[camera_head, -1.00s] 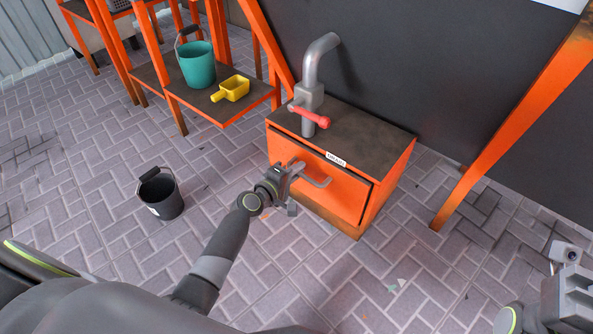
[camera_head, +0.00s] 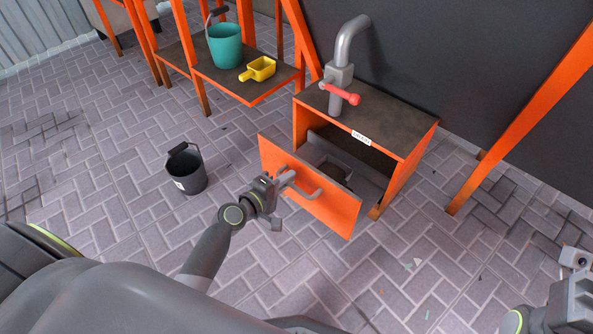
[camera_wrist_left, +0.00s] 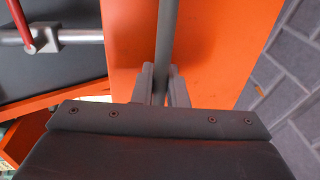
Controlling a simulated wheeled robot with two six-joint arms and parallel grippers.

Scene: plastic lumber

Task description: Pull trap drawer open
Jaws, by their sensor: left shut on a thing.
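The trap drawer (camera_head: 325,208) has an orange front with a grey bar handle (camera_head: 306,186). It stands well out of the orange cabinet (camera_head: 403,165), and part of its grey interior shows behind the front. My left gripper (camera_head: 284,179) is shut on the handle near its left end. In the left wrist view the two fingers (camera_wrist_left: 160,88) sit on either side of the grey handle bar (camera_wrist_left: 168,40), in front of the orange drawer front (camera_wrist_left: 225,50). My right gripper (camera_head: 573,295) is only partly in view at the lower right, and its fingers cannot be made out.
A grey pipe with a red-handled valve (camera_head: 340,93) stands on the cabinet top. A dark bucket (camera_head: 186,170) is on the brick floor left of the drawer. A teal bucket (camera_head: 225,47) and yellow scoop (camera_head: 259,69) sit on a low shelf. The floor in front is open.

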